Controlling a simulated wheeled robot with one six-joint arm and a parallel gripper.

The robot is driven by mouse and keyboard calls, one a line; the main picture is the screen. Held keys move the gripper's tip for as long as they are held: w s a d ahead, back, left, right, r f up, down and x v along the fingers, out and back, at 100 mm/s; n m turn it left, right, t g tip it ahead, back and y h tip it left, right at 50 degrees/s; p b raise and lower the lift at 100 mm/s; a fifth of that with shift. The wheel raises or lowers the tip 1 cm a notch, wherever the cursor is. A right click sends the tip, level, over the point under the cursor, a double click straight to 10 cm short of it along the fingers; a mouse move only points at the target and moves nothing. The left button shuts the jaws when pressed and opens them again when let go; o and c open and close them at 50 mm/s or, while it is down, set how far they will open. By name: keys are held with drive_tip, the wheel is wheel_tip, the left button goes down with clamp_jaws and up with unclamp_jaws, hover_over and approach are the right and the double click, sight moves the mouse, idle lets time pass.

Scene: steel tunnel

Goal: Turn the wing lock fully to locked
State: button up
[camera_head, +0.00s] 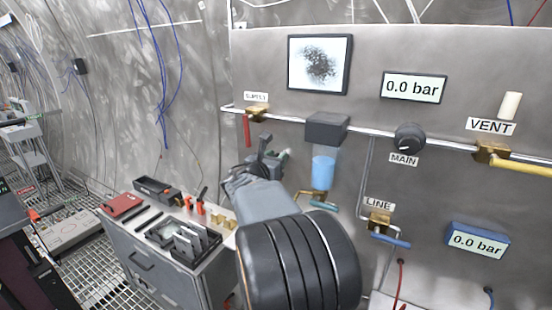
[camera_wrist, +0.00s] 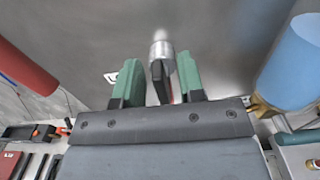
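The wing lock (camera_wrist: 158,78) shows in the wrist view as a narrow black wing in front of a round silvery post (camera_wrist: 162,50) on the grey metal panel. My gripper (camera_wrist: 159,64) is open, with one green finger on each side of the wing. A gap shows between the left finger and the wing; the right finger is closer to it, and I cannot tell whether it touches. A bit of red shows just right of the wing. In the head view my gripper (camera_head: 274,153) is at the panel below the SUPPLY valve, and the wing lock is hidden there.
The red SUPPLY handle (camera_head: 246,130) hangs up and left of my gripper. A blue filter bowl (camera_head: 322,171) and a teal-handled valve (camera_head: 322,205) are close on its right. A bench (camera_head: 161,284) with tools stands below left. The MAIN knob (camera_head: 409,137) is further right.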

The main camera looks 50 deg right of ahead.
drive_tip(key=shift+c, duration=0.4)
clamp_jaws()
drive_tip(key=shift+f+b, duration=0.15)
drive_tip(key=shift+b, duration=0.4)
drive_tip(key=m+b, duration=0.1)
drive_tip(key=b, duration=0.1)
drive_tip(key=m+b, duration=0.2)
drive_tip(key=b, duration=0.1)
drive_tip(key=shift+s+f, duration=0.2)
drive_tip(key=shift+f, duration=0.1)
drive_tip(key=shift+s+d+f+m+b, duration=0.1)
drive_tip(key=shift+s+m+b, duration=0.05)
drive_tip(key=shift+m+b, duration=2.6)
drive_tip(key=shift+s+f+m+b, duration=0.15)
drive_tip(key=shift+m+b, duration=2.05)
drive_tip(key=shift+b, duration=1.1)
drive_tip(key=shift+s+d+f+m+b, duration=0.1)
drive_tip(key=shift+s+m+b, duration=0.05)
drive_tip(key=shift+m+b, duration=2.6)
drive_tip(key=shift+r+b, duration=0.1)
drive_tip(key=shift+b, duration=0.35)
